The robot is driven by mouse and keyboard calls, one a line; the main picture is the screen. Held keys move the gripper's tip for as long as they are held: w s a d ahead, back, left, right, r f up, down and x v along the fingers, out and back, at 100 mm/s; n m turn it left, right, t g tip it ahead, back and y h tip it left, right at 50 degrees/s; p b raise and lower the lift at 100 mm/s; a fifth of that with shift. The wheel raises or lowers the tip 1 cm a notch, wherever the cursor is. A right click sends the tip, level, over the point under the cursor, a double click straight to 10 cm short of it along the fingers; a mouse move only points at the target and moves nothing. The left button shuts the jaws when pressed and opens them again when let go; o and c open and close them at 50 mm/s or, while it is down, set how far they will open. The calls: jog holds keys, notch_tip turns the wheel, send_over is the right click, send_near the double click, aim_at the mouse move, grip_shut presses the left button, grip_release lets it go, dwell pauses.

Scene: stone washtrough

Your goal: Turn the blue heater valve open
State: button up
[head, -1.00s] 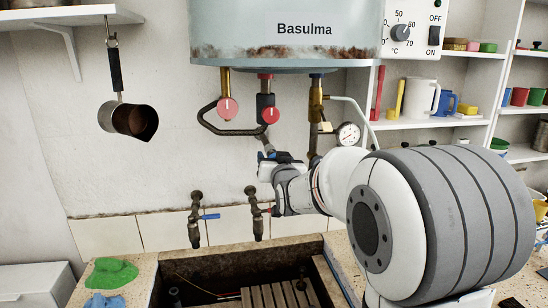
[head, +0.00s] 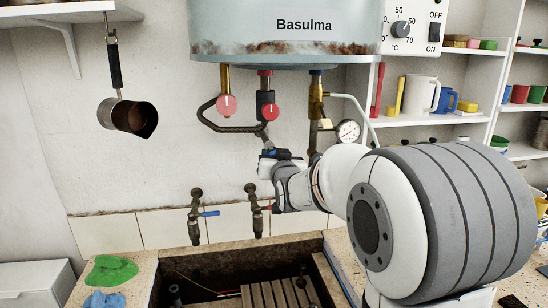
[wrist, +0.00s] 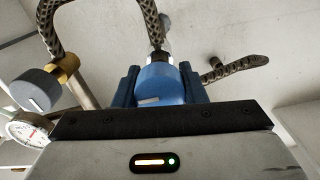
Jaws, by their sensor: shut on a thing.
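The blue valve knob (wrist: 160,82) sits between the two dark blue fingers of my gripper (wrist: 159,88) in the wrist view. It has a pale mark across its front. My gripper is shut on it, with one finger on each side. In the head view my gripper (head: 272,158) is below the heater (head: 285,35), by the pipes at the wall. The knob is mostly hidden there by my gripper and wrist.
Two round red knobs (head: 227,105) hang on pipes under the heater. A grey knob (wrist: 37,90) and a pressure gauge (wrist: 27,128) are left of my gripper in the wrist view. Two taps (head: 196,215) stand over the stone trough (head: 205,262). A pan (head: 127,116) hangs at left.

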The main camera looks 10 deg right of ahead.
jog(key=shift+f+b, duration=0.15)
jog(key=shift+b, duration=0.15)
jog(key=n+b, duration=0.3)
jog(key=b, duration=0.1)
jog(key=shift+f+b, duration=0.2)
jog(key=shift+b, duration=0.1)
jog(key=n+b, duration=0.5)
jog(key=b, duration=0.1)
jog(key=shift+a, duration=0.1)
jog(key=n+b, duration=0.4)
jog(key=n, duration=0.1)
jog(key=shift+r, duration=0.15)
jog(key=n, duration=0.2)
jog(key=n+b, duration=0.1)
jog(key=n, duration=0.1)
jog(key=shift+r+n+b, duration=0.2)
jog(key=shift+n+b, duration=0.1)
jog(key=shift+r, duration=0.1)
jog(key=o, duration=1)
